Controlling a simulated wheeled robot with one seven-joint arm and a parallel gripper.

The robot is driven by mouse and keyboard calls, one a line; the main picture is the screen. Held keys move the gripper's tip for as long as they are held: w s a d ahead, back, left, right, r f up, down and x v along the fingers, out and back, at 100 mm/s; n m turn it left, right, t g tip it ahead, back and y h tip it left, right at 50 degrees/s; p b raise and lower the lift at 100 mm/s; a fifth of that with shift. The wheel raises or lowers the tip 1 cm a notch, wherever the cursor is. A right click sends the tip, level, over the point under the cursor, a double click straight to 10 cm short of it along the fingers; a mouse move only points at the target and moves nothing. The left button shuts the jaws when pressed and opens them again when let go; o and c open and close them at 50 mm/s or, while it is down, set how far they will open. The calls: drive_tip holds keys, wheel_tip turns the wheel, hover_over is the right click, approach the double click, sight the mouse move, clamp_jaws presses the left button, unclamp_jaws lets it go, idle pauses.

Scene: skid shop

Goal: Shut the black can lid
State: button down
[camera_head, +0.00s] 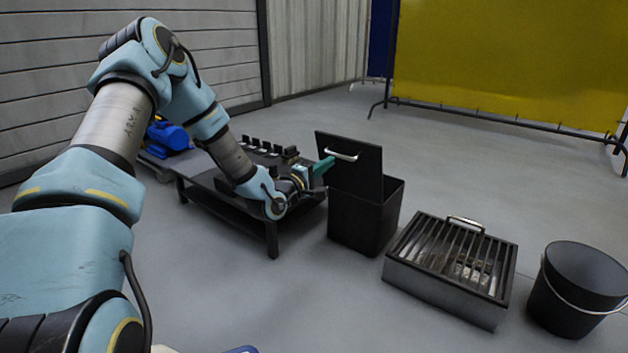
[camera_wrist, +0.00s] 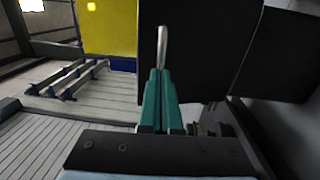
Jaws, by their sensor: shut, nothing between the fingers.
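The black can (camera_head: 365,220) stands on the floor right of the low dark table. Its black lid (camera_head: 350,163) is open, standing tilted up at the can's left side, with a silver bar handle (camera_head: 341,155) on the face toward the camera. My gripper (camera_head: 323,166), with green fingers, is shut and empty at the lid's left edge, just below the handle's left end. In the wrist view the green fingers (camera_wrist: 160,100) are together, with the handle (camera_wrist: 163,47) seen end-on beyond their tips and the dark lid (camera_wrist: 195,55) behind. Whether the fingers touch the lid, I cannot tell.
A low dark table (camera_head: 272,235) with small parts stands beneath my forearm. A slatted metal box (camera_head: 450,270) and a black bucket (camera_head: 575,290) stand right of the can. A yellow screen (camera_head: 510,65) is behind. The floor between can and screen is clear.

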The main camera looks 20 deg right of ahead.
drive_tip(key=shift+b+x, duration=0.4)
drive_tip(key=shift+x, duration=0.9)
